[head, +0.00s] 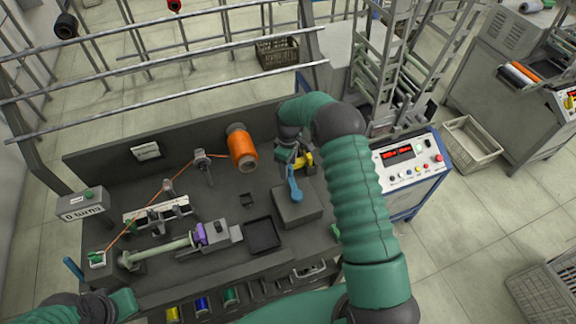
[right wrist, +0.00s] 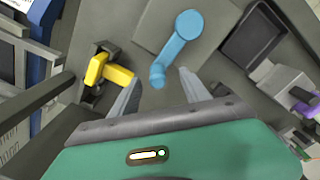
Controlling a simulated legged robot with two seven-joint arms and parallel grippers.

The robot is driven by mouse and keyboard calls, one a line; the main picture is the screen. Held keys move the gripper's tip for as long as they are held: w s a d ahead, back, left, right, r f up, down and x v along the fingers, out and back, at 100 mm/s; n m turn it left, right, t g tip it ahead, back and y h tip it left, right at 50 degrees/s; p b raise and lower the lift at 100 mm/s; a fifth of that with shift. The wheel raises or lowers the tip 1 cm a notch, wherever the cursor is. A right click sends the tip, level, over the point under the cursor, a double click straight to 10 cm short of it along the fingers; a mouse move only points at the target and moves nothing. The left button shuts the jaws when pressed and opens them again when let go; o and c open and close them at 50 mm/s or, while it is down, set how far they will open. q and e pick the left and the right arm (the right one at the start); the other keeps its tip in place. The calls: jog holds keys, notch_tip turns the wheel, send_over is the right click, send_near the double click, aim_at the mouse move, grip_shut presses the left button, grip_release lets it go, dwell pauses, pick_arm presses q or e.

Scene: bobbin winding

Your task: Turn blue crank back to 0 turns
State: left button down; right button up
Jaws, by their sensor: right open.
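The blue crank (head: 294,187) is mounted on a grey block (head: 296,210) at the right of the bench. In the right wrist view the crank (right wrist: 174,47) runs from a round hub at the top to a knob at its lower end. My right gripper (right wrist: 155,82) is open, with its fingers on either side of the knob and a visible gap to each. In the head view my right gripper (head: 288,160) is partly hidden by its own arm. My left arm shows at the bottom left; its fingers cannot be made out.
A yellow handle (head: 303,160) stands beside the right gripper. An orange spool (head: 242,148) feeds thread leftward across the bench. A black tray (head: 263,235) and a purple-ended winding spindle (head: 165,248) lie left of the block.

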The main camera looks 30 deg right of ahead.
notch_tip(320, 180, up, 8)
jog(key=p, duration=0.4)
jog(key=shift+f, duration=0.25)
jog(key=shift+f, duration=0.1)
jog(key=shift+a, duration=0.25)
jog(key=s+a+r+m+t+b, duration=0.1)
jog(key=s+a+r+m+b, duration=0.1)
jog(key=s+a, duration=0.6)
jog(key=s+a+r+m+t+b, duration=0.1)
jog(key=s+a+m+b, duration=0.3)
jog(key=s+a, duration=0.4)
jog(key=s+r+b, duration=0.1)
jog(key=s, duration=0.5)
jog(key=shift+a+r+t+b, duration=0.2)
jog(key=shift+a+t+b, duration=0.1)
jog(key=shift+a, duration=0.05)
